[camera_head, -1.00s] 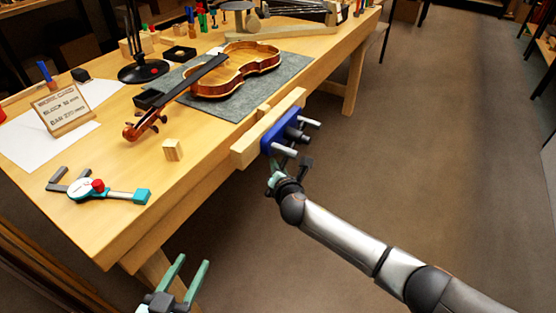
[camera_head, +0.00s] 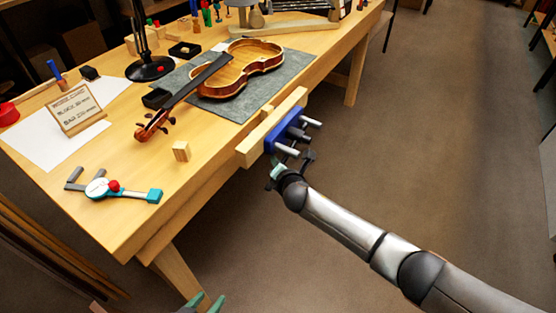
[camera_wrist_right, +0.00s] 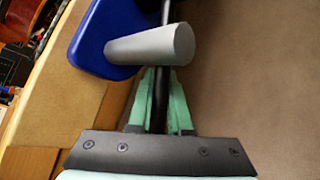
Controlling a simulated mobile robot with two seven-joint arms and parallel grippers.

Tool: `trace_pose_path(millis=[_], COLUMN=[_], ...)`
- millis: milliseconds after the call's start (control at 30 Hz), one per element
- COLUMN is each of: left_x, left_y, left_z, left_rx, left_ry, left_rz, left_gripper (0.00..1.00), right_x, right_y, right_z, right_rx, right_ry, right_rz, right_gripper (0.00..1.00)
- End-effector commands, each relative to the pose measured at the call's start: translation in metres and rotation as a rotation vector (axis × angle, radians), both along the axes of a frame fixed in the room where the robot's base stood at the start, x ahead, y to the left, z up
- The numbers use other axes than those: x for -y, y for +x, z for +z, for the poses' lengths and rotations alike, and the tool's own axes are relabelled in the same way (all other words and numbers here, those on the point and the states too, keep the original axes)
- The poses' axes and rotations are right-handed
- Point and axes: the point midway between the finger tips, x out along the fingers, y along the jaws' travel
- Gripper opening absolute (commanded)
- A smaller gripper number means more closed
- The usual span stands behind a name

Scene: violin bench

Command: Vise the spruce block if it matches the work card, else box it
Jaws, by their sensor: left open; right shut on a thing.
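The spruce block (camera_head: 181,151), small and pale, stands on the bench near its front edge, apart from both grippers. The work card (camera_head: 77,110) leans on a white sheet at the left; its text is too small to read surely. The vise (camera_head: 285,130) has a blue plate, grey rods and a wooden jaw (camera_head: 250,146) on the bench's front edge. My right gripper (camera_head: 277,172) is shut on the vise's black handle bar; the right wrist view shows its green fingers (camera_wrist_right: 160,100) around the bar. My left gripper (camera_head: 203,302) is open and empty, mostly cut off at the bottom edge.
A teal caliper with a red knob (camera_head: 115,188) lies left of the block. A violin (camera_head: 235,72) lies on a grey mat (camera_head: 292,66). The bench around the block is clear.

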Motion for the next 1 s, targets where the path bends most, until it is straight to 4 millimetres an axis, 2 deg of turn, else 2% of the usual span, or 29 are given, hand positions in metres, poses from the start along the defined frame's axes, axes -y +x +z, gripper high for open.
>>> trace_pose_path(millis=[633,667,700,900,1000], left_x=[0.0015,0.0015,0.0015,0.0017,0.0017], left_y=[0.0006,0.0006,0.0006,0.0007,0.0007], left_z=[0.0023,0.0023,0.0023,0.0022,0.0022], left_rx=[0.000,0.000,0.000,0.000,0.000], left_ry=[-0.002,-0.002,-0.002,-0.001,-0.001], left_rz=[-0.001,-0.001,-0.001,-0.001,-0.001], left_gripper=[0.50,0.50,0.50,0.50,0.50], right_x=[0.0032,0.0032,0.0032,0.0021,0.0015], right_y=[-0.0029,-0.0029,-0.0029,-0.0018,-0.0014], right_z=[-0.0054,-0.0054,-0.0054,-0.0031,-0.0019], right_rx=[-0.019,-0.019,-0.019,-0.015,-0.013], right_ry=[0.000,0.000,-0.001,0.001,0.003], right_rz=[-0.006,-0.006,-0.005,-0.004,-0.003], right_gripper=[0.00,0.20,0.25,0.47,0.47])
